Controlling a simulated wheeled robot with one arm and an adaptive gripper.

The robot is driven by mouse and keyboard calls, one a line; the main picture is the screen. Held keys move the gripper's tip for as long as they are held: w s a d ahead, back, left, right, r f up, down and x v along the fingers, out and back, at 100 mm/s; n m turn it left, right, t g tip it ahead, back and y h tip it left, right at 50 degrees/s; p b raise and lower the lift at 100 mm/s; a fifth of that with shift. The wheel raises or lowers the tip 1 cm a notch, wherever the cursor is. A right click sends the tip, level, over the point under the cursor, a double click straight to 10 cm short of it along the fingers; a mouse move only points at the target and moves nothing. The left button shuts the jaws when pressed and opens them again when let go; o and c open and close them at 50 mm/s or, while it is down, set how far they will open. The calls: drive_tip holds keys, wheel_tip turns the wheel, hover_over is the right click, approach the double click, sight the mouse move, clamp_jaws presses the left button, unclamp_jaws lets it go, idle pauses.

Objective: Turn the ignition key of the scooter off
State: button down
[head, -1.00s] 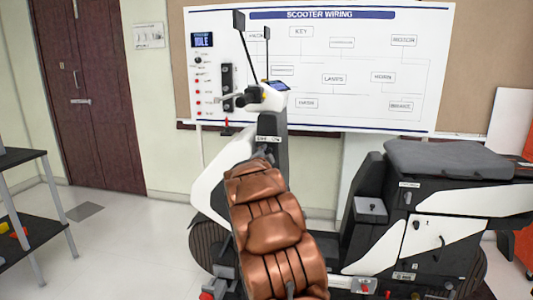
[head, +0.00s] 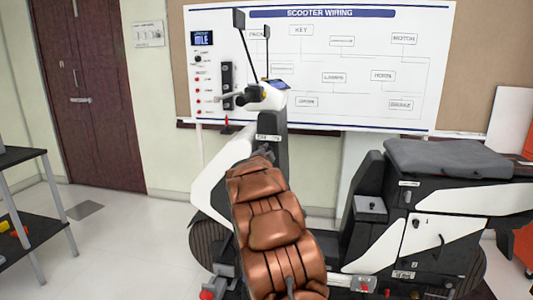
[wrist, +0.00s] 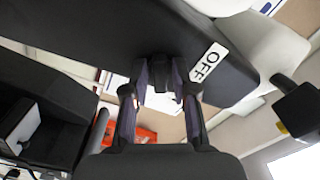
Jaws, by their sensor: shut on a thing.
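The scooter (head: 275,155) stands side-on in the head view, with its handlebar and dash at the top of a dark front column. In the wrist view, my gripper (wrist: 160,82) has its two fingers closed on a small dark key (wrist: 161,78) at the edge of the black column panel (wrist: 110,35). A white OFF label (wrist: 208,62) sits on that panel, just right of the fingers. The key's exact angle is hard to tell, dark against dark. In the head view my bronze arm hides the key and gripper tips.
A wiring board (head: 320,70) hangs on the wall behind the handlebar. The scooter's grey seat (head: 450,158) and body lie to the right. A black shelf (head: 30,235) stands at the left, with clear floor between it and the scooter.

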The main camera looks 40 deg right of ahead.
drive_tip(key=shift+n+p, duration=0.3)
drive_tip(key=shift+p, duration=0.25)
drive_tip(key=shift+r+n+p, duration=0.15)
drive_tip(key=shift+n+p, duration=0.45)
drive_tip(key=shift+p, duration=0.2)
drive_tip(key=shift+f+n+p, duration=0.15)
drive_tip(key=shift+n+p, duration=2.3)
drive_tip(key=shift+n, duration=0.05)
drive_tip(key=shift+f+n+p, duration=0.1)
drive_tip(key=shift+n+p, duration=2.35)
drive_tip(key=shift+n, duration=0.05)
drive_tip(key=shift+f, duration=0.1)
drive_tip(key=c, duration=1.2)
unclamp_jaws()
drive_tip(key=shift+o, duration=0.2)
